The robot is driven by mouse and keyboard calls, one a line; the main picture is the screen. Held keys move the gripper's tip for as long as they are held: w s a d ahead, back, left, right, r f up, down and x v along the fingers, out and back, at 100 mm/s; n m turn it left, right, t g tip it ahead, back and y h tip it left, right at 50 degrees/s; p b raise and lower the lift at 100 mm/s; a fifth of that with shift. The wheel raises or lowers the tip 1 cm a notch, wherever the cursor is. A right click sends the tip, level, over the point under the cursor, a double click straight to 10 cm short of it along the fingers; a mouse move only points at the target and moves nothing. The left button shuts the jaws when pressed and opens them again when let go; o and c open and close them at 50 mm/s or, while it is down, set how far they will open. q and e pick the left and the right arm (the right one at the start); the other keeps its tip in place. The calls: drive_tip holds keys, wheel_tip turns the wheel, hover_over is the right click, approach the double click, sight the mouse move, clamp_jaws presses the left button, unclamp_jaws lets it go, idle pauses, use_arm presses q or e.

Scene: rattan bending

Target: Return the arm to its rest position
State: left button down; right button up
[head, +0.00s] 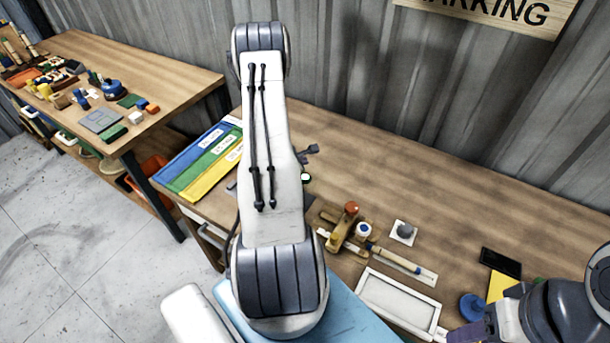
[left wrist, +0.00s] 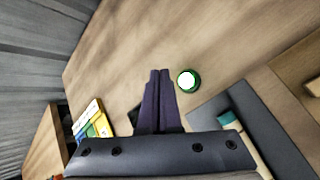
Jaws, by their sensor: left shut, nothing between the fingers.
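My left arm stretches over the wooden workbench (head: 470,210) in the middle of the head view and hides part of it. Dark tips of my left gripper (head: 309,150) show just right of the arm; the rest is behind it. In the left wrist view my left gripper (left wrist: 158,74) has its two dark fingers together, empty, above the bench. A round white item with a green rim (left wrist: 189,81) lies right of the fingers, apart from them. My right arm is at the lower right of the head view, with a dark purple gripper part (head: 468,334) partly cut off.
Blue, green and yellow labelled strips (head: 205,158) lie left of my arm. A wooden plane (head: 343,228), a white tray (head: 398,301) and a black flat item (head: 500,262) lie to the right. A second table (head: 180,82) holds small parts. The bench's back is clear.

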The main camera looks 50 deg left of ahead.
idle(0.3)
